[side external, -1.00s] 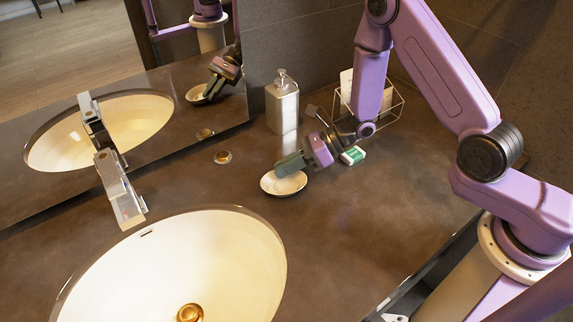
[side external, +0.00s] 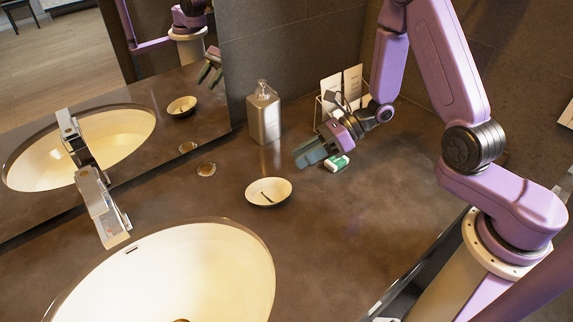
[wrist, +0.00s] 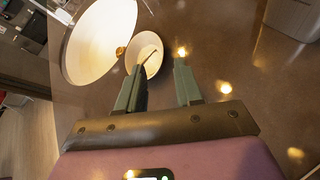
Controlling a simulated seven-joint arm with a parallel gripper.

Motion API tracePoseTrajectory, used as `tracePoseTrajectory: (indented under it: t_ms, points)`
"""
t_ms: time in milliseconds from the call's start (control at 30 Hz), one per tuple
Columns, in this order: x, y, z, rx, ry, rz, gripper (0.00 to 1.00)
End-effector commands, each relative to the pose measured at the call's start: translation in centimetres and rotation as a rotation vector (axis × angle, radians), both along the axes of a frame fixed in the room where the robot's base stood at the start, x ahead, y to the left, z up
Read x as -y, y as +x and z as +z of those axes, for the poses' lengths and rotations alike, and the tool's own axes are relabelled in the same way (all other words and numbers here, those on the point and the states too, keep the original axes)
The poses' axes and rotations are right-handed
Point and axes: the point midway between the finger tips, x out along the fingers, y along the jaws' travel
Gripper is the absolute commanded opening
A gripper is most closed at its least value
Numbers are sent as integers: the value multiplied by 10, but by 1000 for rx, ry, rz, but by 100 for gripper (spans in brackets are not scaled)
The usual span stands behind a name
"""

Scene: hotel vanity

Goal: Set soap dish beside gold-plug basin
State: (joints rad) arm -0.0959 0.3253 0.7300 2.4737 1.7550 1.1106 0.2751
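The soap dish (side external: 268,198), a small pale oval dish with a dark line inside, lies flat on the counter just beyond the basin (side external: 235,262), with a strip of counter between them. In the side view the plug is mostly cut off by the bottom edge. My gripper (side external: 303,155) is above the counter, up and right of the dish and apart from it. In the wrist view its fingers (wrist: 160,74) are spread and empty.
A metal soap dispenser (side external: 264,117) stands near the mirror. The right counter is clear.

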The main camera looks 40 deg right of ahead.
Motion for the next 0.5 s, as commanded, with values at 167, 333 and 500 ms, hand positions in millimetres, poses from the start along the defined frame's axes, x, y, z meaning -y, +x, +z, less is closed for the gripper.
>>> tracePoseTrajectory:
  t_ms: [167, 333, 500]
  points:
    - [17, -6, 9, 0, 0, -2, 35]
    - [21, -8, 11, -1, -1, -1, 35]
    - [17, -12, 14, 15, -7, 42, 35]
